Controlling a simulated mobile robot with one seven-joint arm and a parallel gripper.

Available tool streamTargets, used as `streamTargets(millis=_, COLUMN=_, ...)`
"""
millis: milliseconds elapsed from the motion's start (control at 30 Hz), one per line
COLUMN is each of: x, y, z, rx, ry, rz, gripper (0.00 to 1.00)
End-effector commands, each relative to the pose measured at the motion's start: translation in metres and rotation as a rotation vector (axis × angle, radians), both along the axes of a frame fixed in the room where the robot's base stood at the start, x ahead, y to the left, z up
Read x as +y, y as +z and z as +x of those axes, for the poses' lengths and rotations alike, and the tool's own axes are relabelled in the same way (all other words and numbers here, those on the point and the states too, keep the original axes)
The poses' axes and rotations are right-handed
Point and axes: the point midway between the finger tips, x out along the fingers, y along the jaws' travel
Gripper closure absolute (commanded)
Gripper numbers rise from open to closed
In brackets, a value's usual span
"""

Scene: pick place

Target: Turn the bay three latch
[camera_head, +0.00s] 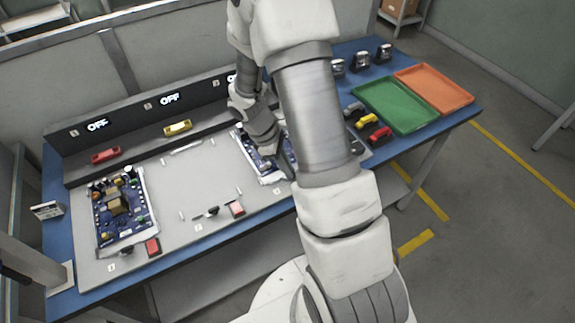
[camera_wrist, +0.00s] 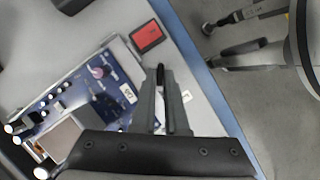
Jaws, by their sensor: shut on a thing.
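My gripper (camera_wrist: 162,100) points at the bench near the bay three board and is shut on a slim dark piece, which looks like the bay three latch (camera_wrist: 160,74). Most of the latch is hidden between the fingers, so its exact angle cannot be told. The blue circuit board (camera_wrist: 80,98) lies just left of the fingers in the wrist view. A red button (camera_wrist: 147,36) sits just beyond the fingertips. In the head view part of this board (camera_head: 246,143) shows, but my arm hides the latch and the button.
Bay one at left holds another circuit board (camera_head: 124,208). Bay two is empty, with a black latch (camera_head: 207,213) and a red button (camera_head: 237,209). A green tray (camera_head: 396,106) and an orange tray (camera_head: 434,89) lie at right. Displays on the back panel read OFF (camera_head: 97,125).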

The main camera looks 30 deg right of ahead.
Motion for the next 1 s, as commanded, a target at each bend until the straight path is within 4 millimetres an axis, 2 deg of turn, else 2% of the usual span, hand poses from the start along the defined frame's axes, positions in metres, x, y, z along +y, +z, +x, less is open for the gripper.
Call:
streamTargets(millis=600, x=-0.0053, y=0.0006, z=0.0035, rx=0.0, ry=-0.579, rz=-0.001, gripper=1.0)
streamTargets(millis=1000, x=-0.0075, y=0.0004, z=0.0042, rx=0.0, ry=-0.839, rz=0.0, gripper=1.0)
